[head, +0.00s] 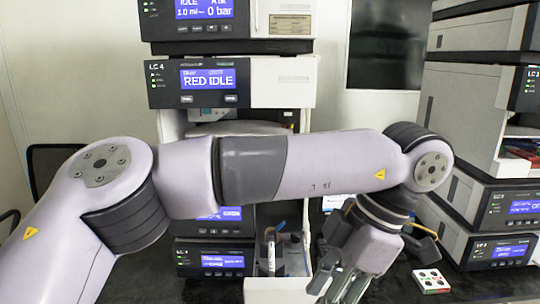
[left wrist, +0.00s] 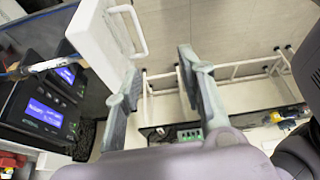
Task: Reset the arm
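My left arm (head: 330,165) reaches in from the left and stretches across the front of the central LC 4 stack (head: 275,80). My left gripper (head: 340,287) hangs down at the lower middle right, beside the white tray (head: 270,290) at the stack's base. In the left wrist view the two fingers of my left gripper (left wrist: 158,70) stand apart, with nothing between them. Its fingertips are partly cut off or hard to make out in the head view. My right gripper is in neither view.
A second stack, LC 3 (head: 465,105), stands at the right. A small white box with coloured dots (head: 430,280) lies on the dark bench before it. In the left wrist view, a white panel with a handle (left wrist: 100,35) is close to the fingers.

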